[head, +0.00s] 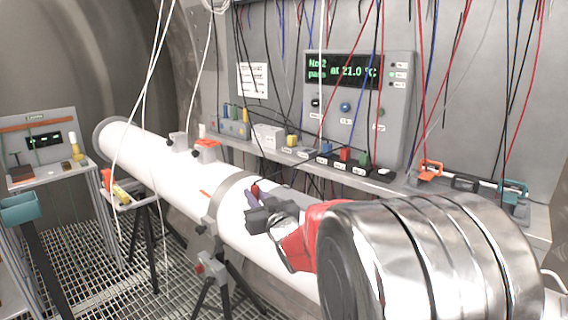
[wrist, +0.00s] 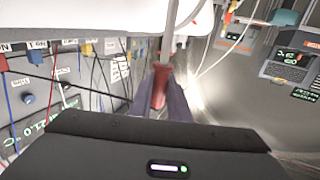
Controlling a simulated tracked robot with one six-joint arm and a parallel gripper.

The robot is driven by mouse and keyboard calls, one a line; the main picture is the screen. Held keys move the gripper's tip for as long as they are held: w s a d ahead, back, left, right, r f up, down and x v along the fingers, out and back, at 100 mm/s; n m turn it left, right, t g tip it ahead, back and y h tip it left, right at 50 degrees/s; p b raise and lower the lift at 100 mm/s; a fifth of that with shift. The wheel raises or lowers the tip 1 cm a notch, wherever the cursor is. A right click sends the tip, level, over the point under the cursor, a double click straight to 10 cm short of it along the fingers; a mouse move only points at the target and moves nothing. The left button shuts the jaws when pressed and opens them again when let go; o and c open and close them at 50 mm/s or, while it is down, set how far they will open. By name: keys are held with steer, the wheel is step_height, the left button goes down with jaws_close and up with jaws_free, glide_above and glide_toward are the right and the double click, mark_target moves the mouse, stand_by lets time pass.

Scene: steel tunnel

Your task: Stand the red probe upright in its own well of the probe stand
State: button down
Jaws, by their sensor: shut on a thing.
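My gripper (head: 256,195) is shut on the red probe, above the white pipe. In the head view only a small red part of the probe (head: 255,189) shows at the fingertips. In the wrist view the red handle of the probe (wrist: 161,86) sits between the two fingers (wrist: 162,100), and its thin grey shaft runs to the top edge. A grey block with several coloured upright handles, which looks like the probe stand (head: 234,129), is on the back shelf, beyond and left of my gripper. Its wells cannot be made out.
The long white pipe (head: 150,160) lies under my gripper on tripod supports. The back shelf holds a white box (head: 267,136) and a row of coloured connectors (head: 345,158) below a display panel (head: 345,85). Many cables hang in front of the wall. A small tray (head: 126,194) stands left.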

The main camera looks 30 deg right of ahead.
steer(key=s+a+f+n+y, duration=0.1)
steer(key=s+a+f, duration=0.1)
steer(key=a+f, duration=1.6)
steer(key=shift+a+f+y, duration=0.4)
steer(key=shift+f, duration=0.55)
steer(key=shift+s, duration=0.1)
